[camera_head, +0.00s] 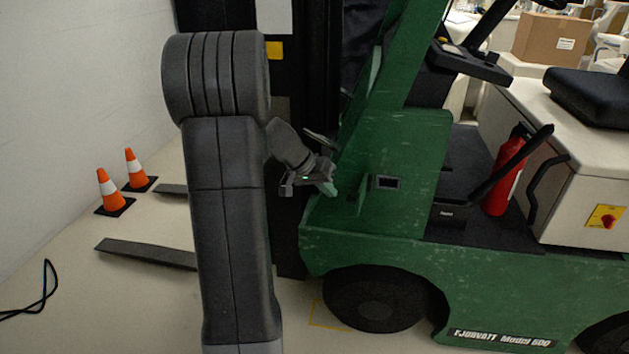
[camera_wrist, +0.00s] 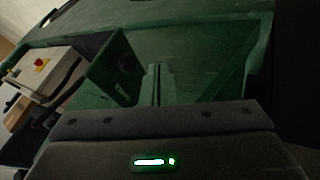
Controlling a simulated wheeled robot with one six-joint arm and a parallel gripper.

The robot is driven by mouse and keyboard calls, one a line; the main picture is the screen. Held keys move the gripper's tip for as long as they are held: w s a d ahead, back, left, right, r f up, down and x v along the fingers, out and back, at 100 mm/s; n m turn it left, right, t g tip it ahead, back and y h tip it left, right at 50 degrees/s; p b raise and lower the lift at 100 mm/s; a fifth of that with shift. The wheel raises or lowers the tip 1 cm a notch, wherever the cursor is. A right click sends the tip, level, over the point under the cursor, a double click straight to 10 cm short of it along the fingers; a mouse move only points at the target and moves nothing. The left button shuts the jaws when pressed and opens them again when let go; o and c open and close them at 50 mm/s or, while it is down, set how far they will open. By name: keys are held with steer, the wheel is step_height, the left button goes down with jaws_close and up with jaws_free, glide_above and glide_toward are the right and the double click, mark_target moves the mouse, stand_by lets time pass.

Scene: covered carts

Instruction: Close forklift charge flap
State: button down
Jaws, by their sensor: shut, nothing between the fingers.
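The forklift (camera_head: 400,235) is green and worn, and its front body stands right of my arm in the head view. My gripper (camera_head: 329,187) is shut and empty, close to the green front corner of the body. In the wrist view the closed fingers (camera_wrist: 154,72) point at the green bodywork. A green panel that looks like the charge flap (camera_wrist: 112,70) stands out at an angle left of the fingers, apparently open. A dark round spot shows beside it. I cannot tell whether the fingers touch anything. In the head view the flap is too small to make out surely.
The dark mast (camera_head: 318,60) rises behind my arm. The forks (camera_head: 145,252) reach left along the floor. Two orange cones (camera_head: 110,190) stand by the wall, and a black cable (camera_head: 40,300) lies at lower left.

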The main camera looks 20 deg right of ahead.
steer(key=shift+s+d, duration=0.85)
steer(key=shift+d, duration=0.1)
steer(key=shift+s, duration=0.1)
